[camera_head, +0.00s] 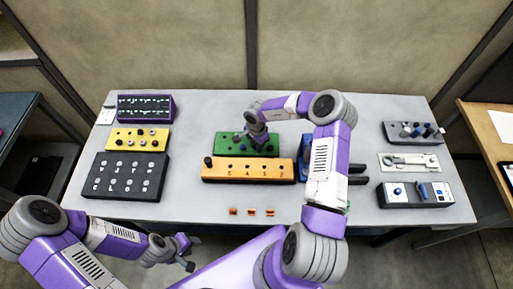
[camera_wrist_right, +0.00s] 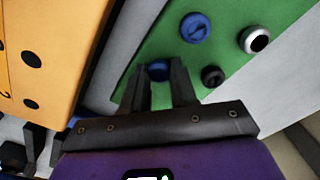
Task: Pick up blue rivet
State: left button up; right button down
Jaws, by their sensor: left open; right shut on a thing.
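A blue rivet (camera_wrist_right: 158,70) sits at the green board, between the fingertips of my right gripper (camera_wrist_right: 157,82) in the right wrist view. The gripper is shut on it, and the fingers partly hide it. I cannot tell whether the rivet is still seated. A second blue rivet (camera_wrist_right: 195,27) stands in the green board nearby. In the head view my right gripper (camera_head: 256,147) reaches down over the green board (camera_head: 224,141) and hides the held rivet. My left gripper (camera_head: 188,252) is open and empty, in front of the table's near edge.
An orange block (camera_head: 245,175) with holes lies just in front of the green board. Three small orange pieces (camera_head: 252,212) lie near the front edge.

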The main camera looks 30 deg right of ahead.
notch_tip(320, 180, up, 18)
jog(key=p, duration=0.1)
jog(key=shift+p, duration=0.35)
dwell(0.6)
